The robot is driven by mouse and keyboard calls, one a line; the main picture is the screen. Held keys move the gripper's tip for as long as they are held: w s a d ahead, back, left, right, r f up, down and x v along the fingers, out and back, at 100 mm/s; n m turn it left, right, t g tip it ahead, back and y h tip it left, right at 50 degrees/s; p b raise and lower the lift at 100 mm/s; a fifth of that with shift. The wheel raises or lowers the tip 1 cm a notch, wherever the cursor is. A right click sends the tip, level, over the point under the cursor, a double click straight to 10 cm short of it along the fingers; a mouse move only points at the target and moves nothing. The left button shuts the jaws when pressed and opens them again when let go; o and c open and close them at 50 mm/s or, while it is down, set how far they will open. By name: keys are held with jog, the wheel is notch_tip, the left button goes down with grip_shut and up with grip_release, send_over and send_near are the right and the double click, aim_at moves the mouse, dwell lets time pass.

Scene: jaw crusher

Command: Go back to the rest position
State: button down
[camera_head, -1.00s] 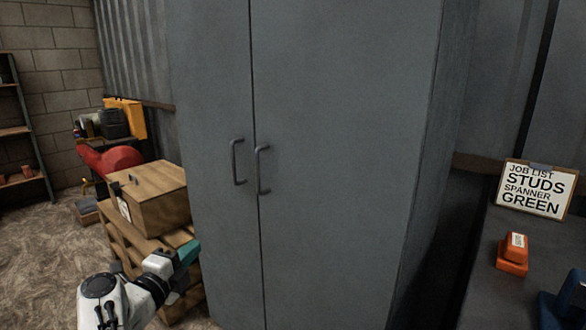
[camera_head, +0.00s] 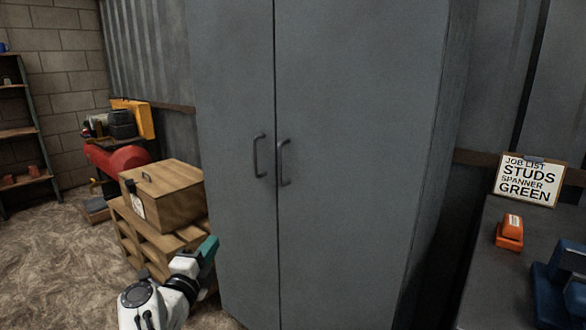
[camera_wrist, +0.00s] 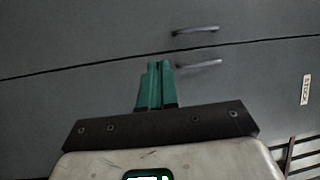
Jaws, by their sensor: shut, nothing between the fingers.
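In the wrist view my gripper's teal fingers (camera_wrist: 155,85) are together and empty, pointing toward the cabinet doors. The cabinet is shut. Its two handles, the left one (camera_head: 259,156) and the right one (camera_head: 283,163), stand side by side at the door seam. My gripper is apart from them.
A wooden box (camera_head: 165,195) sits on a pallet stack (camera_head: 135,232) left of the cabinet. A red machine (camera_head: 118,158) is behind. On the right, a dark bench (camera_head: 485,265) holds an orange item (camera_head: 510,232), a blue item (camera_head: 562,285) and a job list board (camera_head: 530,180). Floor is clear at lower left.

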jog(key=w+d+f+n+y, duration=0.1)
jog(key=d+f+n+y, duration=0.35)
jog(key=d+n, duration=0.35)
jog(key=w+d+f+n+y, duration=0.1)
jog(key=d+f+n+y, duration=0.35)
jog(key=d, duration=0.55)
jog(key=s+d+f+n+g+h, duration=0.1)
jog(key=s+d+f+n+g, duration=0.25)
jog(key=s+d+f, duration=0.45)
jog(key=s+d+f+n+g, duration=0.2)
jog(key=s+d+f+g, duration=0.3)
jog(key=s, duration=0.5)
jog(key=s+d+f+n+g+h, duration=0.1)
jog(key=s+d+f+n+g, duration=0.15)
jog(key=s+d+f, duration=0.45)
jog(key=s+d+r+m+g+h, duration=0.1)
jog(key=s+d+g+h, duration=0.2)
jog(key=s, duration=1)
jog(key=s+d+m+g, duration=0.1)
jog(key=s+d+g, duration=0.35)
jog(key=s, duration=0.75)
notch_tip(320, 180, up, 21)
jog(key=s+p, duration=0.1)
jog(key=p, duration=1.9)
jog(key=shift+s+d+r+p, duration=0.15)
jog(key=shift+s+d+p, duration=0.15)
jog(key=shift+s+d, duration=0.1)
